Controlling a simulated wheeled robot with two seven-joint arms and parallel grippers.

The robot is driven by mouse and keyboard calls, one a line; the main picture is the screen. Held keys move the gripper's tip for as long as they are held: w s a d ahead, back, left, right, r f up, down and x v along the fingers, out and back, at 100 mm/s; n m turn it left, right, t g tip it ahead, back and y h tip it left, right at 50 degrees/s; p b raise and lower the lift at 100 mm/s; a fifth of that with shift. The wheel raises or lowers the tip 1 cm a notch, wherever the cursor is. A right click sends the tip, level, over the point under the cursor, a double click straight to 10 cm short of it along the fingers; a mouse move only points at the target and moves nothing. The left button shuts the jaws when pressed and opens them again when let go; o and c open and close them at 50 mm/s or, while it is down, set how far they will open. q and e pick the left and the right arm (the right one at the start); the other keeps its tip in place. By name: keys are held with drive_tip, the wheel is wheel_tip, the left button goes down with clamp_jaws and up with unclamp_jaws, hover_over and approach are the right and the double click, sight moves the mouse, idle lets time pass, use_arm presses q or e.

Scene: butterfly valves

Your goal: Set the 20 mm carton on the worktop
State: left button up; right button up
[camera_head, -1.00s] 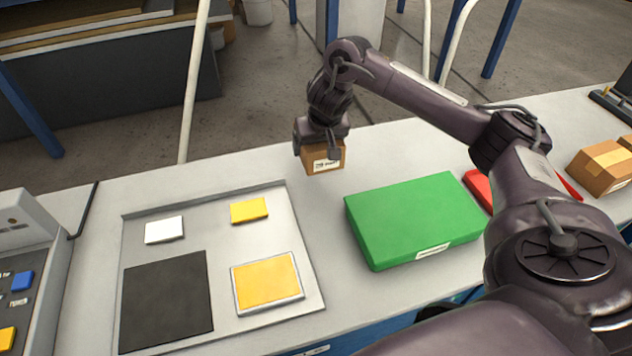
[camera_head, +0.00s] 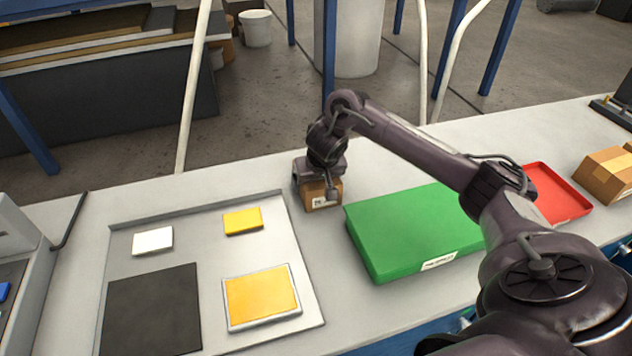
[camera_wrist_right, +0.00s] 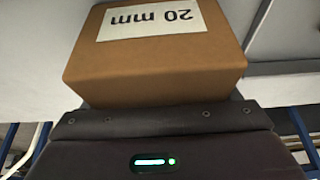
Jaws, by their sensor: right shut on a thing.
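The 20 mm carton (camera_head: 322,197) is a small brown box with a white label, between the recessed tray and the green box on the light grey worktop (camera_head: 400,158). My right gripper (camera_head: 320,184) is shut on it from above. In the right wrist view the carton (camera_wrist_right: 157,60) fills the upper middle, its "20 mm" label upside down. In the head view the carton's underside is at or very close to the worktop; I cannot tell whether it touches. My left gripper is not in view.
A green box (camera_head: 410,235) lies right of the carton, a red tray (camera_head: 556,194) beyond it. Other brown cartons (camera_head: 607,173) stand far right. A recessed tray (camera_head: 205,270) with white, yellow and black pieces lies left. Bare worktop surrounds the carton's back and left.

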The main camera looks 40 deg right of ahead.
drive_tip(key=o, duration=1.6)
drive_tip(key=shift+s, duration=0.1)
